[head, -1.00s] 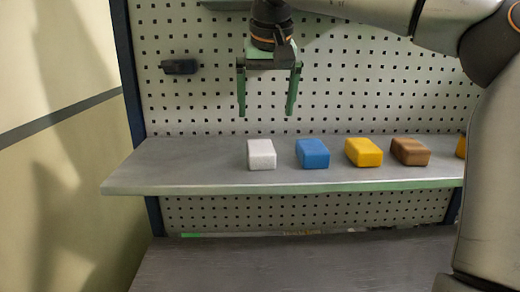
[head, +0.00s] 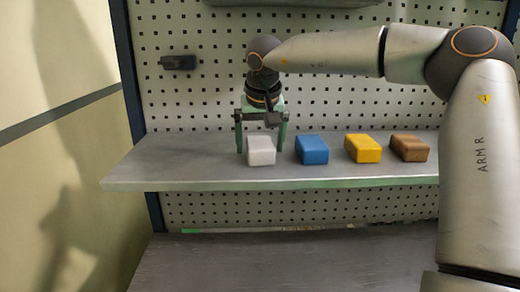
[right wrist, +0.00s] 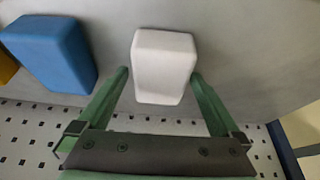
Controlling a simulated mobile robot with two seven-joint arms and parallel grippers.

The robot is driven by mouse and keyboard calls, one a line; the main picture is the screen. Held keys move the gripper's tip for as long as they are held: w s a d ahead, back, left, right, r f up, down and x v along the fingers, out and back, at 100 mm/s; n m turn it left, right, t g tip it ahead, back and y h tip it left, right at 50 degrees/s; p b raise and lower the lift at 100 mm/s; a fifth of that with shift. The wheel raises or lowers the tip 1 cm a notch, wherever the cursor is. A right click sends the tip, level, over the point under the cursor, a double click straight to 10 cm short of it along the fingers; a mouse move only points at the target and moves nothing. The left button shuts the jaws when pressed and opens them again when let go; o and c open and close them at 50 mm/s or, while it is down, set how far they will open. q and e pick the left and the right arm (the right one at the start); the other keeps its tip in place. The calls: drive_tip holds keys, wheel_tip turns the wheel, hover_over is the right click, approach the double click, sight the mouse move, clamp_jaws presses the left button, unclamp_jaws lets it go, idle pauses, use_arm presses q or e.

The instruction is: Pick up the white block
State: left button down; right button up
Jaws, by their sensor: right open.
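The white block (head: 261,151) sits on the grey shelf (head: 180,172), at the left end of a row of blocks. My right gripper (head: 260,150) is low at the shelf, just behind the white block, with its fingers spread to either side of it. In the right wrist view the white block (right wrist: 164,66) lies between and partly beyond the open green fingertips (right wrist: 160,74). The right fingertip is very near the block or touching it; the left one is slightly apart. My left gripper is not in view.
A blue block (head: 312,149) stands close to the right of the white one, then a yellow block (head: 363,148) and a brown block (head: 409,148). A pegboard (head: 200,100) rises behind the shelf. The shelf left of the white block is clear.

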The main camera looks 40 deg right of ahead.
drive_tip(key=shift+f, duration=0.2)
idle(0.6)
drive_tip(key=shift+c, duration=0.4)
drive_tip(key=c, duration=1.4)
